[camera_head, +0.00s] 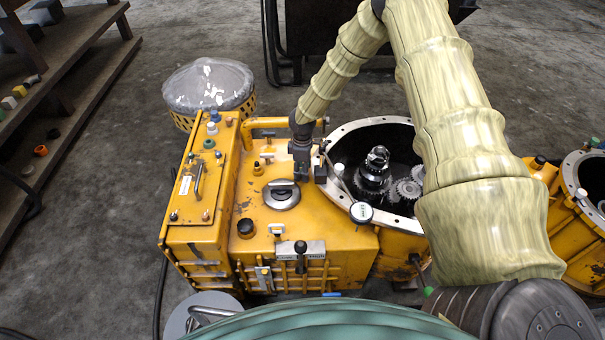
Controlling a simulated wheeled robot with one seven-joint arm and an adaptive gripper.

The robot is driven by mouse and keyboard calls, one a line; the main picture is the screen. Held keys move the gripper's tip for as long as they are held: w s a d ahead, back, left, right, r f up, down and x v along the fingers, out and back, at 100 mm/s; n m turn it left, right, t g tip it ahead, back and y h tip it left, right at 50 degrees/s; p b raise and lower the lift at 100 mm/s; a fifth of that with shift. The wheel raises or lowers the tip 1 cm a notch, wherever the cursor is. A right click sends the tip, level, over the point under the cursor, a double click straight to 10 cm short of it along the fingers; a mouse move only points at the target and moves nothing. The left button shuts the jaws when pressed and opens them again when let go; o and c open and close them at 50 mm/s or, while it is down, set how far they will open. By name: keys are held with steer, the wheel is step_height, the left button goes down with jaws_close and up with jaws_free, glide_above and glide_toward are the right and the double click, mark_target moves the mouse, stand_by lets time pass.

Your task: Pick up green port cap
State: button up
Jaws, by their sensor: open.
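A dark green port cap (209,143) sits on the top of the narrow left box of the yellow transmission housing (325,225). It is in a row with a white cap (212,128) and a blue cap (215,115). My gripper (300,174) points down over the housing, right of the green cap and well apart from it. It is beside the left rim of the round opening, open, with nothing seen in it. Its fingertips are small and dark, so their exact height is unclear.
The open bore holds a shaft (374,172) and gears (405,189). A dial gauge (361,212) stands at its rim. A yellow pipe handle (265,122) rises between the gripper and the caps' box. A plastic-covered basket (208,85) stands behind; shelves (70,75) are left.

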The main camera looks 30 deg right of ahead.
steer(key=c, duration=1.1)
steer(key=shift+r, duration=0.15)
